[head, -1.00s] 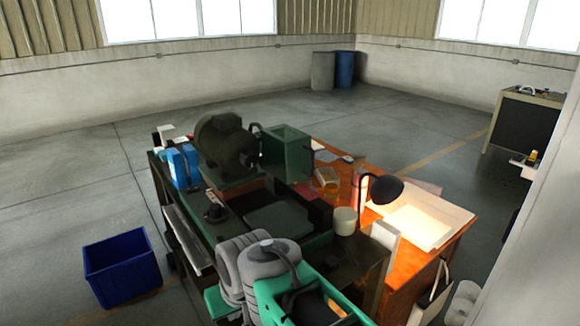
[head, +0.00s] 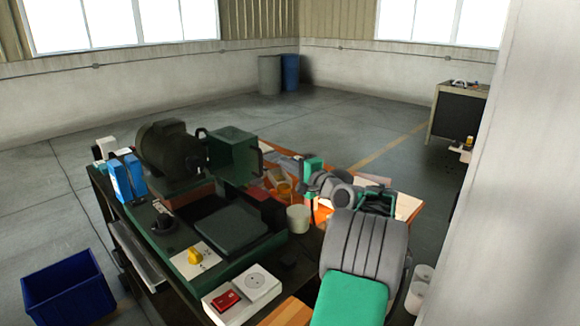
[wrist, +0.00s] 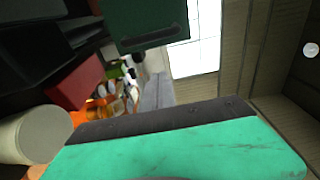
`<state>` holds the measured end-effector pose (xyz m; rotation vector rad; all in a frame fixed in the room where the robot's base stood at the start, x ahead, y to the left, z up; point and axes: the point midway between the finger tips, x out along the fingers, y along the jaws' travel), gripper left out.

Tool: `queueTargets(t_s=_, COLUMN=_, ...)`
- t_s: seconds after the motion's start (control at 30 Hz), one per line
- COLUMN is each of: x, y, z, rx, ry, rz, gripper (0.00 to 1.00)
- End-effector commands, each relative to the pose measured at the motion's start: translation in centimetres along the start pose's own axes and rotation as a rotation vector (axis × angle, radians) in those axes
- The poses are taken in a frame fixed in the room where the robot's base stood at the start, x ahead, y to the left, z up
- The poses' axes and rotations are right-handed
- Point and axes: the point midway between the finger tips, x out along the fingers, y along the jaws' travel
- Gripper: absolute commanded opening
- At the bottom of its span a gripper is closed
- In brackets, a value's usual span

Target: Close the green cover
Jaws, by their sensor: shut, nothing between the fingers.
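The green cover (head: 233,150) is a dark green box shape standing raised beside the motor on the bench machine, with a dark handle (head: 262,155) on its right side. In the wrist view a dark green panel (wrist: 140,14) with a dark bar across it, apparently the cover, hangs at the top. My gripper (head: 312,172) is shut and empty, to the right of the cover and apart from it, above the orange desk. Its fingertips are small and hard to make out. A teal part with a dark edge, apparently mine, fills the bottom of the wrist view.
A dark motor (head: 172,150) stands left of the cover. A dark flat plate (head: 230,229), a yellow knob (head: 194,257) and a red switch (head: 226,300) are in front. A cream cup (head: 298,218) stands below my gripper; it also shows in the wrist view (wrist: 38,134).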

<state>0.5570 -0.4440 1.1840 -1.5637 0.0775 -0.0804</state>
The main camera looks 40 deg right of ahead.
Motion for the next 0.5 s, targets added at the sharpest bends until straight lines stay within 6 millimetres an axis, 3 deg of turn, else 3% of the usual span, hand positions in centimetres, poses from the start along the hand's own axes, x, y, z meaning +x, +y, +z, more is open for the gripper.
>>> queueTargets(t_s=0.23, x=5.6, y=-0.2, z=0.1, rx=-0.001, ry=-0.002, rz=0.002, gripper=0.00)
queueTargets(t_s=0.5, x=3.9, y=-0.1, z=3.5, rx=-0.001, ry=0.001, rz=0.002, gripper=0.00)
